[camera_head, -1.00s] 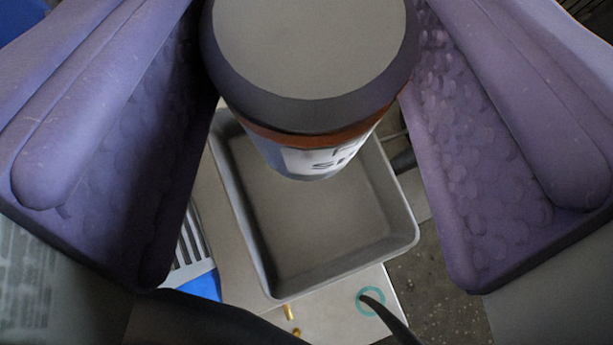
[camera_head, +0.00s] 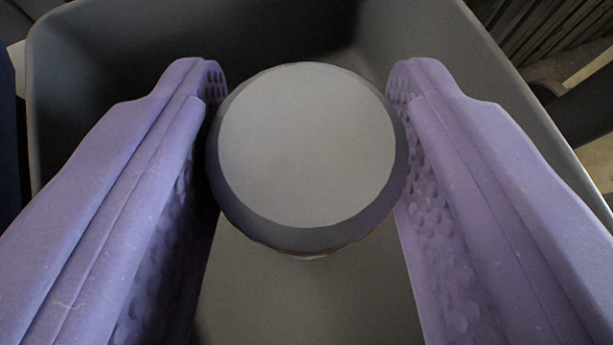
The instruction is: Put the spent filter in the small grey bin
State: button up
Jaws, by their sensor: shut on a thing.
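The spent filter (camera_head: 307,145) is a round canister with a pale grey end face and a dark rim, seen end-on in the middle of the view. A thin reddish edge shows below the rim; the rest of its body is hidden beneath. My gripper (camera_head: 307,120) has its two purple padded fingers on either side of the filter, shut on it. The small grey bin (camera_head: 110,75) fills most of the view around and below the filter. I cannot tell whether the filter touches the bin floor.
The bin's walls rise at the left, back and right of my fingers. Dark slatted material (camera_head: 545,30) and a dark rounded shape lie outside the bin at the upper right. Bare bin floor shows below the filter.

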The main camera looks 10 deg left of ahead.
jog(key=shift+f, duration=0.3)
jog(key=shift+f, duration=0.1)
jog(key=shift+f, duration=0.15)
jog(key=o, duration=1.2)
jog(key=shift+c, duration=0.2)
jog(key=shift+r, duration=0.4)
jog(key=p+v, duration=0.6)
jog(key=v, duration=0.5)
jog(key=shift+s, duration=0.4)
